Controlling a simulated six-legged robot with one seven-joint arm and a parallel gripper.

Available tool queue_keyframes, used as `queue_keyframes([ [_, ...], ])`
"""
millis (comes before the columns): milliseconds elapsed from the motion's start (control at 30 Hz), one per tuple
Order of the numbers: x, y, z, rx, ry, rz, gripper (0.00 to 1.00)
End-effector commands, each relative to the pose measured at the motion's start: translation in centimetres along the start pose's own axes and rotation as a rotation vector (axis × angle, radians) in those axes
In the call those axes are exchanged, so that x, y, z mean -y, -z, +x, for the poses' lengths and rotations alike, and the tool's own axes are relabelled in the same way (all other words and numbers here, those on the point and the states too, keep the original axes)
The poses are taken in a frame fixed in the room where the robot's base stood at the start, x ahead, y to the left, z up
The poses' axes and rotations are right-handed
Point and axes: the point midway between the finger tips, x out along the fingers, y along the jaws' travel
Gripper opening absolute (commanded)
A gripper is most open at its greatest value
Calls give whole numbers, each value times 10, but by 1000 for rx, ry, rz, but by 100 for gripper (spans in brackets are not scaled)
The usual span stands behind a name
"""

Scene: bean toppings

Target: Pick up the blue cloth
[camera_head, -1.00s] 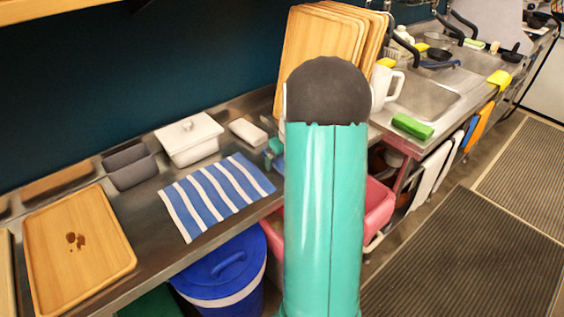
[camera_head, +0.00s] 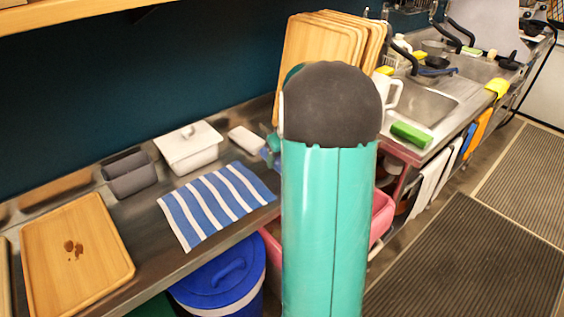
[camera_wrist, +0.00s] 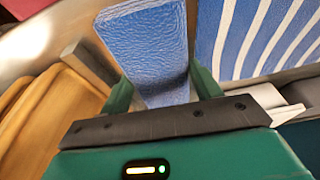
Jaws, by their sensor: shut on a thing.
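The plain blue cloth (camera_wrist: 148,45) shows large in the wrist view, with a bumpy texture. Its near end lies between the two green fingers of my gripper (camera_wrist: 162,92), which is shut on it. In the head view my own arm hides most of the gripper. Only a small blue part of the cloth (camera_head: 268,156) shows left of my arm, beside the striped towel. I cannot tell whether the cloth is clear of the counter.
A blue-and-white striped towel (camera_head: 217,203) lies on the steel counter (camera_head: 146,212), close to the cloth. A white lidded dish (camera_head: 190,149), a grey container (camera_head: 130,175) and a stained wooden tray (camera_head: 103,257) are farther left. Upright wooden trays (camera_head: 310,55) stand behind my arm.

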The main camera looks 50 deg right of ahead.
Motion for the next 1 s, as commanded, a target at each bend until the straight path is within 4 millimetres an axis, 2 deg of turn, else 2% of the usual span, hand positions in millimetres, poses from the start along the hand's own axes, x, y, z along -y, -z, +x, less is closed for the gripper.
queue_keyframes([
  [33, 6, -3, -16, -5, -4, -1, 40],
  [167, 21, -14, -49, -5, -4, -1, 40],
  [433, 56, -51, -84, -3, -3, -1, 40],
  [667, 70, -66, -98, 0, -1, 0, 40],
  [1000, 73, -69, -101, 0, -1, 0, 40],
])
